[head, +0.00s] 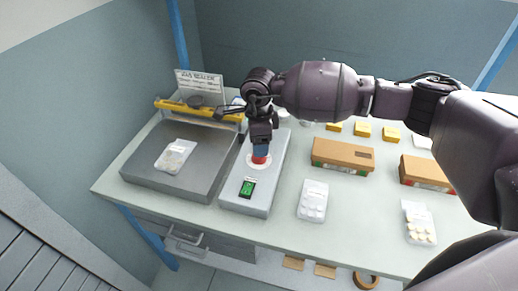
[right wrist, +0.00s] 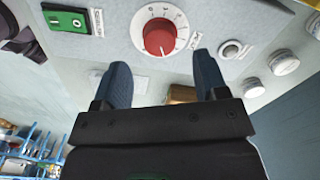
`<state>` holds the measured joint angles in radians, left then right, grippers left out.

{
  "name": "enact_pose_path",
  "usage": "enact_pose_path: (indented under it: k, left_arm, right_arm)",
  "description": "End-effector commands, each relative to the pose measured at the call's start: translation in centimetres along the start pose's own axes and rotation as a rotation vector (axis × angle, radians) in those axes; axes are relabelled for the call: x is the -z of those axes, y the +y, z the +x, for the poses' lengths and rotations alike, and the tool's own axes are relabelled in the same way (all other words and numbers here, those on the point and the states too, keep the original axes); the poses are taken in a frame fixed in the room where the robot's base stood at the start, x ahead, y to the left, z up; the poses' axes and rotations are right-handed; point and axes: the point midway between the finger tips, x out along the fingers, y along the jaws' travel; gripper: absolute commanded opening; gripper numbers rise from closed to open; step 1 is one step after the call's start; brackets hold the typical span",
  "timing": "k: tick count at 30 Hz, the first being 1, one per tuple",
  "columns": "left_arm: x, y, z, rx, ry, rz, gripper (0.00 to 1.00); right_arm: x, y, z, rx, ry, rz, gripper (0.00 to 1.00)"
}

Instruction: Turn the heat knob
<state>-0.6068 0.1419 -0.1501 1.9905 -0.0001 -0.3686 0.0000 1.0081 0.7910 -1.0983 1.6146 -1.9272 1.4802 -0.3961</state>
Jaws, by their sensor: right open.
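The heat knob is red (right wrist: 159,37) and sits on a white dial (right wrist: 180,19) with marks around it, on a grey control box (head: 265,195). In the head view the knob (head: 260,159) shows just below my fingers. My right gripper (head: 261,149) is over the dial, pointing down. In the right wrist view its blue fingers (right wrist: 162,70) are apart, with nothing between them. The knob lies just past the fingertips, roughly in line with the gap, and looks untouched. My left gripper is not in view.
A green switch (head: 247,188) is on the same box. A grey sealer plate (head: 150,185) with a yellow bar (head: 185,109) and a blister pack (head: 175,155) is at the left. Cardboard boxes (head: 342,155) and packs (head: 313,200) lie to the right.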

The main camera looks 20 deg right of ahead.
Motion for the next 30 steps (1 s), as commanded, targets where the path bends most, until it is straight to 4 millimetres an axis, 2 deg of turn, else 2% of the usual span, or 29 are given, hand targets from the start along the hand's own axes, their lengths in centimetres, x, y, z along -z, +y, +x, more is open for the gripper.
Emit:
enact_pose_path:
  k: [1,6,12,30]
  left_arm:
    - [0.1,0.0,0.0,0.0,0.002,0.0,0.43]
    - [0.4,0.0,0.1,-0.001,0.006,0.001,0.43]
    - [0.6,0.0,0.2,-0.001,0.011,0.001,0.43]
    - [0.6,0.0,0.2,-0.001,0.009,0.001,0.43]
  right_arm:
    - [0.0,0.0,-1.2,0.004,0.0,-0.003,0.67]
    - [0.0,0.0,-3.9,0.003,0.001,-0.001,0.67]
    - [0.0,0.0,-5.7,0.001,0.001,-0.001,0.67]
    - [0.0,0.0,-6.0,-0.001,0.001,-0.001,0.67]
